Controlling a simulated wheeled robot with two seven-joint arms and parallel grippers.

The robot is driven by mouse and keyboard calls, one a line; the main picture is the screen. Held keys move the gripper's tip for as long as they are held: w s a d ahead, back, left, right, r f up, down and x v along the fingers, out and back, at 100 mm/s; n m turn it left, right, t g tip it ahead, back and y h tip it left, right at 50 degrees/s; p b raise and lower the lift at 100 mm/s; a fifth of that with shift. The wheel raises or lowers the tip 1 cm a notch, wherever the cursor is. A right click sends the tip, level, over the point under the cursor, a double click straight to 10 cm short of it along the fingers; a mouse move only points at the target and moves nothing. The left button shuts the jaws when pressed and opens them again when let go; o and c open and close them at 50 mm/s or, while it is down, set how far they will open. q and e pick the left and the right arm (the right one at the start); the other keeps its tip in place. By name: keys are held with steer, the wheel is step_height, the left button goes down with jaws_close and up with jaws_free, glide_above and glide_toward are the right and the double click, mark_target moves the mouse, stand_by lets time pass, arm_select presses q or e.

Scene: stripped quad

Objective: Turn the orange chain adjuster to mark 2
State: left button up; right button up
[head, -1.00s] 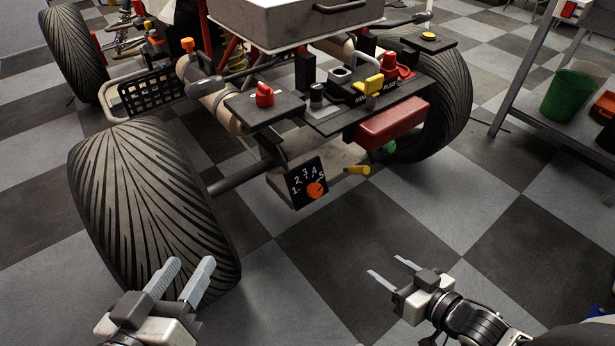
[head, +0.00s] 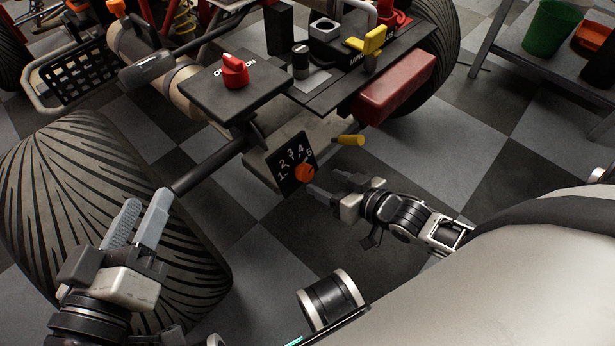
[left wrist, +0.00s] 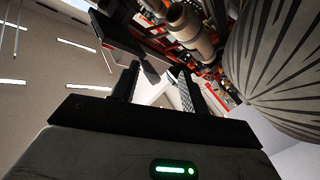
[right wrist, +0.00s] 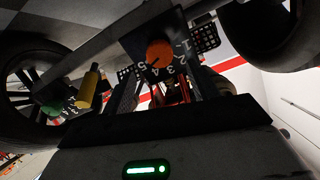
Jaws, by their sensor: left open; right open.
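The orange chain adjuster (head: 305,173) is a round knob on a black plate (head: 289,166) with white numbers 1 to 5, low on the vehicle's rear. In the right wrist view the orange knob (right wrist: 159,53) shows ahead of the fingers, with a dark pointer notch that seems to face near mark 5. My right gripper (head: 322,186) is open and empty, just right of and below the knob; I cannot tell if it touches. My left gripper (head: 146,216) is open and empty, beside the large tyre, away from the adjuster.
A yellow handle (head: 349,140) sticks out right of the plate. A red knob (head: 234,70) sits on a black panel above. The big tyre (head: 100,220) fills the left. A red box (head: 396,88) hangs at upper right. Checkered floor lies open below the plate.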

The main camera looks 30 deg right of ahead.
mark_target(308, 174)
steer(key=b+x, duration=0.2)
steer(key=x, duration=0.4)
steer(key=shift+w+f, duration=0.1)
steer(key=shift+f, duration=0.1)
arm_select(q)
steer(key=shift+w+a+r+m+t+h+b, duration=0.15)
steer(key=shift+w+r+m+t+h, duration=0.25)
steer(key=shift+r+m+t, duration=0.35)
steer(key=shift+w+a+r+m+t+h+b, duration=0.1)
steer(key=shift+w+r+m+t+h, duration=0.3)
steer(key=shift+r, duration=0.6)
steer(key=shift+w+a+r+m+t+h+b, duration=0.1)
steer(key=shift+w+a+r+m+t+h, duration=0.1)
steer(key=shift+w+r+m+t, duration=0.4)
arm_select(e)
steer(key=shift+w+a, duration=0.2)
steer(key=shift+w, duration=0.25)
arm_select(q)
steer(key=shift+s+r, duration=0.2)
steer(key=shift+r, duration=0.05)
arm_select(e)
steer(key=c, duration=1)
